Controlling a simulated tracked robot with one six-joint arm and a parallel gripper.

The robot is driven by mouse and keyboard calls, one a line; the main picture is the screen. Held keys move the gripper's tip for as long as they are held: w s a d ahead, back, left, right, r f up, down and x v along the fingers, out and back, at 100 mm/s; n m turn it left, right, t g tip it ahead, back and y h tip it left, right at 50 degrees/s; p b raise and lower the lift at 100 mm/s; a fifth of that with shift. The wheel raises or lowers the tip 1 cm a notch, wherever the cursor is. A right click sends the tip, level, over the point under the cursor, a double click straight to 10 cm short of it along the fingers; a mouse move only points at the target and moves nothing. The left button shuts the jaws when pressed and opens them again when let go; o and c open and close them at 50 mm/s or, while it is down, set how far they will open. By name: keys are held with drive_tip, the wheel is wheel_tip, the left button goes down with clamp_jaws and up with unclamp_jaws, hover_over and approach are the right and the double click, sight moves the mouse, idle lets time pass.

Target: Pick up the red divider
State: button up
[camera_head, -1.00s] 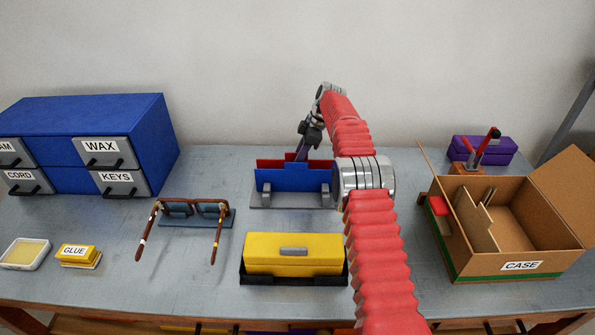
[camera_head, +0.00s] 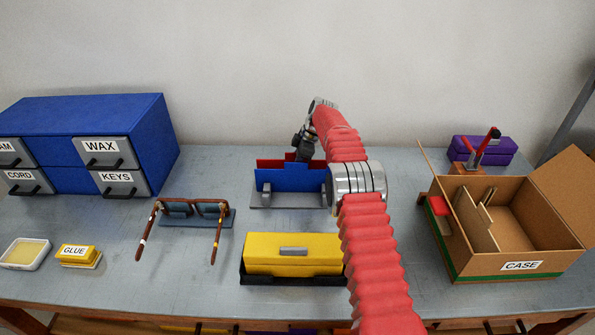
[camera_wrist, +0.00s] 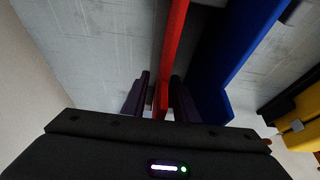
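The red divider (camera_head: 267,163) stands upright in a grey holder (camera_head: 262,201), just behind a blue divider (camera_head: 283,178). In the head view only its upper edge shows. My gripper (camera_head: 304,157) is down at the dividers, and its fingertips are hidden there. In the wrist view the red divider (camera_wrist: 172,55) runs between the two dark fingers of my gripper (camera_wrist: 160,97). A small gap shows on the left side, so the fingers look open around it. The blue divider (camera_wrist: 232,55) is close beside the right finger.
A yellow case (camera_head: 293,263) lies in a black tray in front of the holder. Brown glasses (camera_head: 183,207) rest on a stand to the left. A cardboard box (camera_head: 508,250) labelled CASE stands at the right. A blue drawer unit (camera_head: 90,118) is at the far left.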

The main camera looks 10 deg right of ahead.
drive_tip(key=shift+c, duration=0.3)
clamp_jaws()
drive_tip(key=shift+r, duration=0.15)
wheel_tip(320, 180, up, 10)
drive_tip(key=shift+f, duration=0.2)
drive_tip(key=shift+r, duration=0.1)
idle(0.4)
idle(0.5)
